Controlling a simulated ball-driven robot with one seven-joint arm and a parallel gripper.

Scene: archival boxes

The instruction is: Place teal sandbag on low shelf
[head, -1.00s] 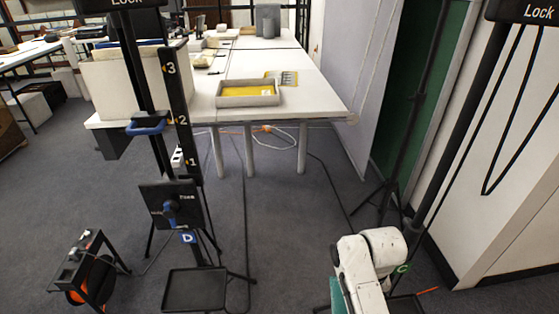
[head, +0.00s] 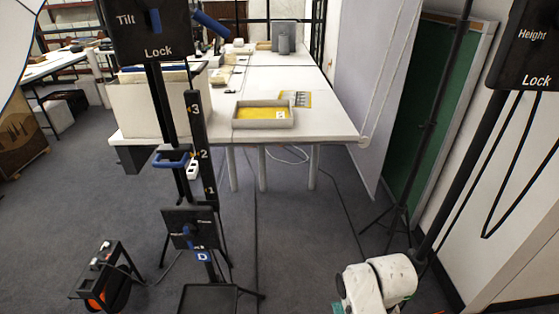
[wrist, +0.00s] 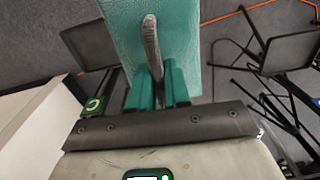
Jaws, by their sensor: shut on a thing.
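The teal sandbag (wrist: 185,35) fills the upper middle of the wrist view, with a grey strap (wrist: 151,45) on its near face. My gripper (wrist: 158,75) is shut on it; the green fingers reach up to the bag, and their exact contact is partly hidden. The bag hangs clear above the carpet. A low black shelf-like tray (head: 208,298) sits at the foot of the stand marked D, left of my arm, cut by the bottom edge.
A black stand (head: 203,150) marked 1 to 3 rises left of centre. A black reel (head: 104,280) with orange stands at lower left. A white table (head: 310,125) holds a grey tray with yellow inside. Poles and a wall close the right. Cables cross the open carpet.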

